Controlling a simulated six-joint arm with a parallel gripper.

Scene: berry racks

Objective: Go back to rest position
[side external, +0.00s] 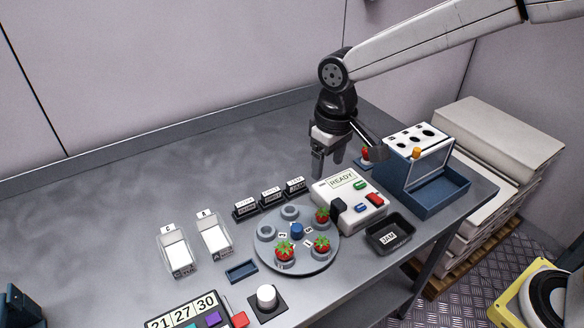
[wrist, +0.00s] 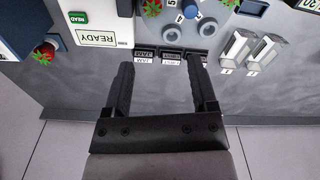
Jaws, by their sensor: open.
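My gripper (side external: 328,160) hangs above the back of the table, behind the white READY device (side external: 345,200). Its two fingers are apart, with nothing between them. In the wrist view my gripper (wrist: 162,90) shows both black fingers spread, with small black labelled blocks (wrist: 172,55) beyond the tips. The grey round plate (side external: 268,257) stands in front and to the left of it, carrying red berries (side external: 285,250) in some of its cups.
A blue rack (side external: 428,198) with holes on top stands right of my gripper. A black JAM tray (side external: 390,236) lies in front of it. Two clear bins (side external: 214,236) stand on the left. The back left of the grey table (side external: 110,185) is clear.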

